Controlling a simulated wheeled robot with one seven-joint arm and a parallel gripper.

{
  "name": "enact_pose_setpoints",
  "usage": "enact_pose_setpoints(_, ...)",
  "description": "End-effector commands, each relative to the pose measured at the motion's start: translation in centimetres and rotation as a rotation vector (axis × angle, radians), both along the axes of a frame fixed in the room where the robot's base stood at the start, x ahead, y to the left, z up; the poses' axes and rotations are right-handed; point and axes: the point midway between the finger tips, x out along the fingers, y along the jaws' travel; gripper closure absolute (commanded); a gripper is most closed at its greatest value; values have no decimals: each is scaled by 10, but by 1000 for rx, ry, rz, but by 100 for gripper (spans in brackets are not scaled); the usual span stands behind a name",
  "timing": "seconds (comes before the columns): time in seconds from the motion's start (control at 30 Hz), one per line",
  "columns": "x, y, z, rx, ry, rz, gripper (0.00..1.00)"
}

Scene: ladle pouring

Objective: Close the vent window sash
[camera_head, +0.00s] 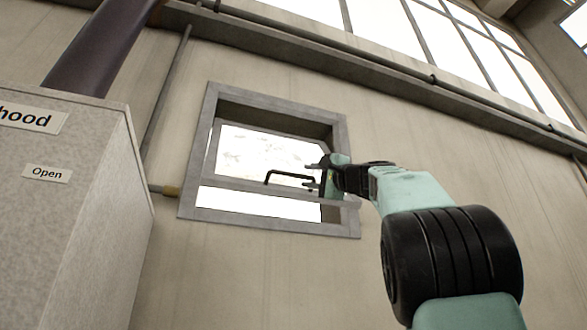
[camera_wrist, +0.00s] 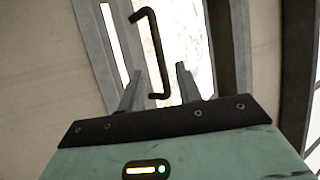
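The vent window sash (camera_head: 240,185) sits in a grey wall frame (camera_head: 196,150). It stands tilted within the frame, with a bright gap below its bottom rail. A black bar handle (camera_head: 290,174) is fixed along that rail. My gripper (camera_head: 312,176) is at the right end of the handle, with its fingers pointing left. In the wrist view, my gripper (camera_wrist: 158,88) is open. The handle (camera_wrist: 155,50) runs away from me, its near end between the two fingertips, with space on both sides. I cannot tell whether a finger touches it. My gripper covers the sash's lower right corner.
A grey hood cabinet (camera_head: 70,200) with an "Open" label (camera_head: 47,174) stands at the left, with a dark duct (camera_head: 100,45) above. A pipe (camera_head: 167,95) runs down the wall beside the window. The wall below the window is clear.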

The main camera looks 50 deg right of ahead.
Motion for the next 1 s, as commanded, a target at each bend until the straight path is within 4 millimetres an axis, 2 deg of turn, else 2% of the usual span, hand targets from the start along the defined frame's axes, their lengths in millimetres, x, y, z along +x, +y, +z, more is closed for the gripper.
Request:
enact_pose_setpoints(0.03, 10, -2, 11, 3, 2, 2, 66)
enact_pose_setpoints(0.1, 22, -3, 15, 3, 2, 2, 66)
enact_pose_setpoints(0.4, 59, -7, 29, 2, 1, 1, 66)
enact_pose_setpoints(0.6, 68, -7, 29, 1, 1, 0, 66)
enact_pose_setpoints(0.87, 69, -7, 29, 1, 1, -1, 66)
enact_pose_setpoints(1.0, 68, -7, 29, 1, 1, -1, 100)
